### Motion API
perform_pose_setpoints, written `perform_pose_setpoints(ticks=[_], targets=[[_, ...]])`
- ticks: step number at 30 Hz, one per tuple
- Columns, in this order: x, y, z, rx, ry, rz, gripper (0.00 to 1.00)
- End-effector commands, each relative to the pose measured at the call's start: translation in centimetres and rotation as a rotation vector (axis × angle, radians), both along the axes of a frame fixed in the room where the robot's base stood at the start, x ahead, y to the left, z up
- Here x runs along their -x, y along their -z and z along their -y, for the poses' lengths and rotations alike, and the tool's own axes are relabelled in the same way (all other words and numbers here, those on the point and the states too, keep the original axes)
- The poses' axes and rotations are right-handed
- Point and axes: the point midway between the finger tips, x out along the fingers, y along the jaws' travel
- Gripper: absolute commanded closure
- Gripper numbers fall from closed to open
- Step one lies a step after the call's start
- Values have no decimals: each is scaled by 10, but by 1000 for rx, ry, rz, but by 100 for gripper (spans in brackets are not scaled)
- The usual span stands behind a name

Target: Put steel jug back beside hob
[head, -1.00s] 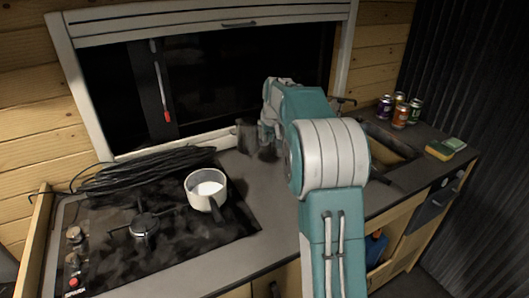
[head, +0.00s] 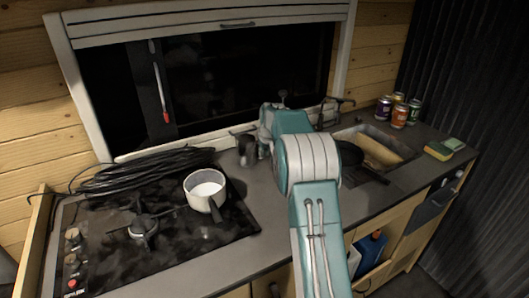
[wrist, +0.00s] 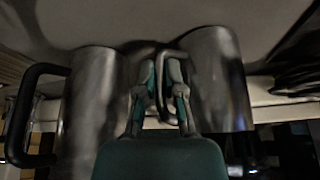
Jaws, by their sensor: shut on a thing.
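A steel jug (head: 247,150) is just right of the hob's (head: 110,268) back right corner, over the grey counter. In the wrist view the same jug (wrist: 217,80) is on the right. My gripper (wrist: 167,72) is shut on its handle; my wrist (head: 268,122) partly hides this in the head view. I cannot tell whether the jug's base touches the counter. A second steel vessel (wrist: 93,105) with a black handle stands on the wrist view's left, on the gripper's other side, apart from the held jug.
A white pan (head: 202,202) with pale contents sits on the hob. Coiled black cable (head: 150,165) lies behind it. A dark pan (head: 350,155) is by the sink (head: 385,150). Several cans (head: 399,116) and a sponge (head: 438,151) are at the right. The front counter strip is clear.

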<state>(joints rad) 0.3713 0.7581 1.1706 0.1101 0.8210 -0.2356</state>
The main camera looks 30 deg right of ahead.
Motion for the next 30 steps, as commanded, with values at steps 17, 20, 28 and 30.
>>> perform_pose_setpoints(ticks=[17,20,28,30], targets=[[0,1,0,0,0,-1,54],[1,-4,0,0,0,0,54],[20,-51,-3,2,0,4,54],[26,-65,-4,1,0,3,54]])
